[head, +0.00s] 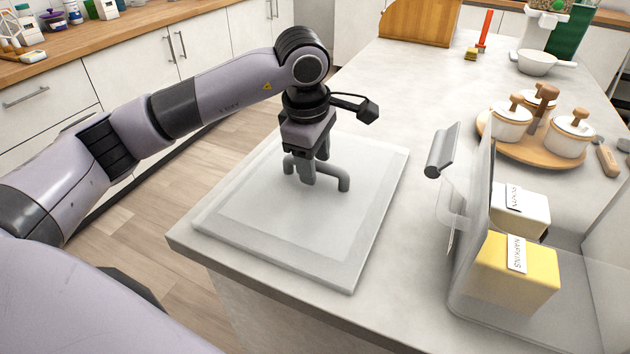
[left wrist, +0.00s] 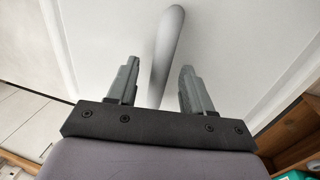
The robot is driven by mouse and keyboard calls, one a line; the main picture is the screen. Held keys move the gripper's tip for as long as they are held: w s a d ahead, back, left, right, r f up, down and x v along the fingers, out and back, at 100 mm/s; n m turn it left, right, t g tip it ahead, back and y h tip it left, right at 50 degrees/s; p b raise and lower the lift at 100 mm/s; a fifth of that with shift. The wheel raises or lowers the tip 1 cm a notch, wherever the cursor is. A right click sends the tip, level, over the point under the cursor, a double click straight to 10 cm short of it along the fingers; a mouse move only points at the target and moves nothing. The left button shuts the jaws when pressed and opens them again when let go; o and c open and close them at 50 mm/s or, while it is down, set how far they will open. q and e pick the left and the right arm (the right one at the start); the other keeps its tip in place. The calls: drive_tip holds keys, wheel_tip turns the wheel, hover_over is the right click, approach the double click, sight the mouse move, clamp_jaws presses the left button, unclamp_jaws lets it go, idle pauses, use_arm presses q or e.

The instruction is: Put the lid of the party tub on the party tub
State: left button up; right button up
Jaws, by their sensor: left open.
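The lid (head: 260,225) is a pale, translucent rectangular panel with a raised grey bar handle (head: 343,178), lying flat on the counter. My left gripper (head: 312,168) points down at the handle with its jaws open. In the left wrist view the handle (left wrist: 168,45) runs between the two open fingers, nearer the left one; I cannot tell whether they touch. The party tub (head: 476,225) seems to be the clear-walled container at the right, with a grey latch at its side. It holds a yellow napkins box (head: 515,278) and a white box (head: 522,212). My right gripper is out of view.
Behind the tub, a round wooden tray (head: 485,130) carries several white lidded pots. A white bowl (head: 537,63), a red-handled tool (head: 485,30) and a wooden box (head: 420,20) stand farther back. The counter between lid and tub is clear.

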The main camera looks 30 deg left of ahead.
use_arm(q)
clamp_jaws()
drive_tip(key=shift+r, duration=0.25)
drive_tip(key=shift+r+p, duration=0.65)
drive_tip(key=shift+r, duration=0.1)
drive_tip(key=shift+r, duration=0.2)
drive_tip(key=shift+r+p, duration=1.7)
drive_tip(key=shift+r, duration=0.7)
drive_tip(key=shift+s+f, duration=0.1)
